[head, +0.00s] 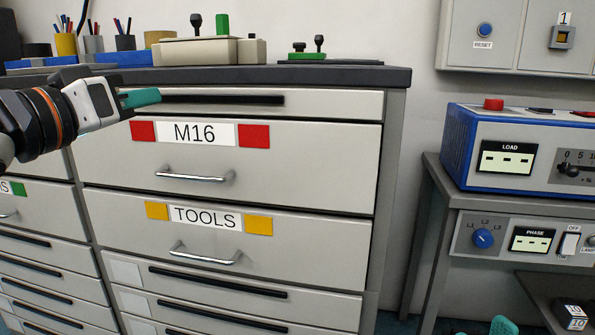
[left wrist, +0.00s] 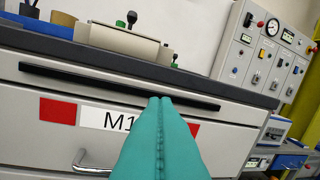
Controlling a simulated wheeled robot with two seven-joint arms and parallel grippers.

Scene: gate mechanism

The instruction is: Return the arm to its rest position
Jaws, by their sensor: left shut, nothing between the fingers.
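My left gripper (head: 142,97) comes in from the left in the head view, in front of the top of the drawer cabinet. Its teal fingers are shut with nothing between them. In the left wrist view the closed fingers (left wrist: 160,105) point at the cabinet front and cover part of the M16 label (left wrist: 100,117). In the head view the M16 drawer (head: 290,165) and the TOOLS drawer (head: 310,225) below it look closed. A small teal piece (head: 503,326) shows at the bottom edge of the head view; I cannot tell whether it is my right gripper.
The dark cabinet top (head: 340,76) carries pen cups (head: 125,42), a beige device (head: 208,50) and a green-based item (head: 312,55). A blue LOAD unit (head: 510,150) stands on a grey bench at right. A control panel (head: 515,35) hangs above it. A gap separates cabinet and bench.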

